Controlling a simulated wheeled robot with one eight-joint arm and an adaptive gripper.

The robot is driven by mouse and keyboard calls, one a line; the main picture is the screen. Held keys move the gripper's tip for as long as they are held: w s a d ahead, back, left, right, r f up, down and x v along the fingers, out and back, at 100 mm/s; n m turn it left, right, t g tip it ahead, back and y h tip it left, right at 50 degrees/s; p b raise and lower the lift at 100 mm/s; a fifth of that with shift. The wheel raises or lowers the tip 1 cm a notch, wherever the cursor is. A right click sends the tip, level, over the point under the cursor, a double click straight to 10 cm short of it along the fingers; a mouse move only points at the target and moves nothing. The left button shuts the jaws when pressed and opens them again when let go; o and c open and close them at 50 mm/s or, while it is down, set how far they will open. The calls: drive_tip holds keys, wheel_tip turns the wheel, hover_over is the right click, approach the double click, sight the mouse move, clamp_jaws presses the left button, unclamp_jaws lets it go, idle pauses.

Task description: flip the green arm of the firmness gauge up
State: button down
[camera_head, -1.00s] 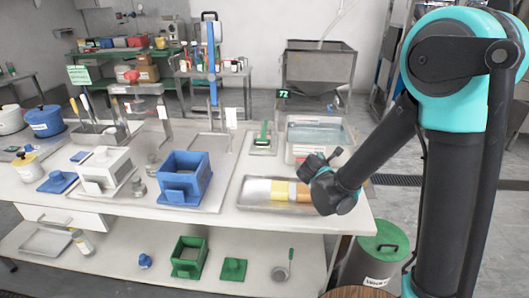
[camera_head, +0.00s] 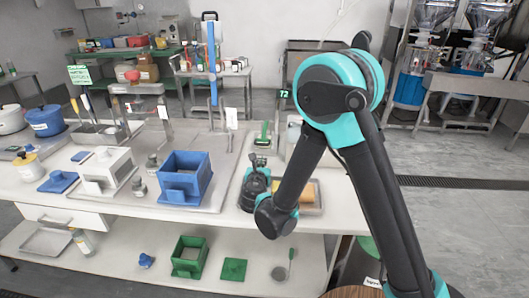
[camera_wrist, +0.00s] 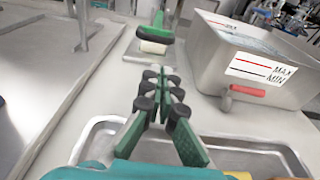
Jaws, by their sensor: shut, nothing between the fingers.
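The firmness gauge stands near the back of the white table. Its green arm (camera_head: 264,130) shows just beyond my gripper in the head view, over a pale base (camera_head: 263,143). In the wrist view the green arm (camera_wrist: 159,32) is top centre, above a pale block (camera_wrist: 153,47). Whether the arm lies fully flat is hard to tell. My gripper (camera_wrist: 161,84) is shut and empty, above the metal tray, pointing toward the gauge and apart from it. In the head view my gripper (camera_head: 257,180) partly hides the tray.
A metal basin with MAX and MIN marks (camera_wrist: 262,72) and a red handle (camera_wrist: 248,90) stands right of the gauge. The metal tray (camera_wrist: 97,137) lies below my gripper. A blue box (camera_head: 185,178) and a post (camera_head: 211,65) stand to the left.

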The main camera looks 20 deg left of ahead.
drive_tip(key=shift+w, duration=0.1)
drive_tip(key=x, duration=1)
drive_tip(key=shift+r, duration=0.1)
